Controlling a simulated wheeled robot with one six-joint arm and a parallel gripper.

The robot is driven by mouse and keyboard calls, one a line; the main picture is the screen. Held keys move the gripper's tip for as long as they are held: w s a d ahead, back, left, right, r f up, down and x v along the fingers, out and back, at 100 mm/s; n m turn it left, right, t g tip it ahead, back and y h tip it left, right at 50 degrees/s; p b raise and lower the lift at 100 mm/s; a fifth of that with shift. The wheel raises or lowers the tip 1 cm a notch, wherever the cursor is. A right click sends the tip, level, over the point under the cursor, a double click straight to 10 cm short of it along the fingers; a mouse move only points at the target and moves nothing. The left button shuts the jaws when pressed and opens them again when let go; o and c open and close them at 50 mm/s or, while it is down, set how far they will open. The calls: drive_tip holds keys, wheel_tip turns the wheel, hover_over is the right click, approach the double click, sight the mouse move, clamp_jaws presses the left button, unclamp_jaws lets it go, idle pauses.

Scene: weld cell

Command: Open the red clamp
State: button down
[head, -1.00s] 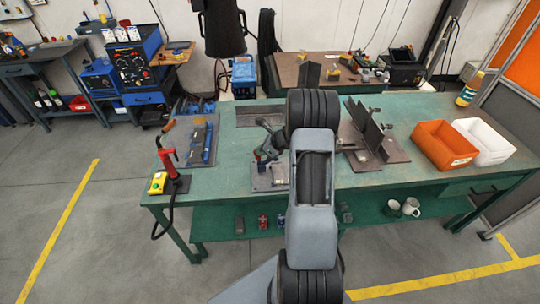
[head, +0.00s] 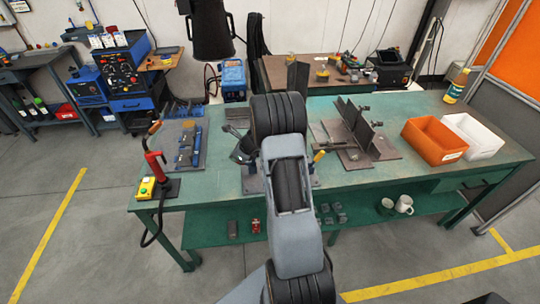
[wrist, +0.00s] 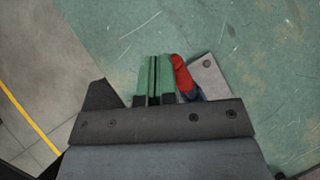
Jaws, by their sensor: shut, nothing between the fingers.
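The red clamp's handle (wrist: 183,76) shows in the wrist view, just right of my fingers, with its lower part hidden behind the gripper body. A grey metal plate (wrist: 212,75) lies beside it on the green bench top. My gripper (wrist: 153,72) has its two green fingers shut together with nothing between them. I cannot tell whether the fingers touch the handle. In the head view my arm hides the red clamp, and my gripper (head: 243,153) shows as a dark shape above the bench. Whether the clamp is open or closed cannot be told.
A yellow handle (head: 319,157) stands right of my arm. A red torch (head: 155,162) stands at the bench's left end, by a yellow button box (head: 146,188). Angled steel plates (head: 357,130), an orange bin (head: 434,140) and a white bin (head: 474,135) stand to the right.

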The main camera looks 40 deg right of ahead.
drive_tip(key=shift+a, duration=0.1)
idle(0.6)
drive_tip(key=s+a+r+p, duration=0.1)
drive_tip(key=s+a+r, duration=0.1)
drive_tip(key=r, duration=0.8)
drive_tip(key=s+a+r+p, duration=0.1)
drive_tip(key=s+a+r, duration=0.2)
drive_tip(key=r, duration=0.8)
drive_tip(key=shift+s+r, duration=0.3)
drive_tip(key=shift+s, duration=0.1)
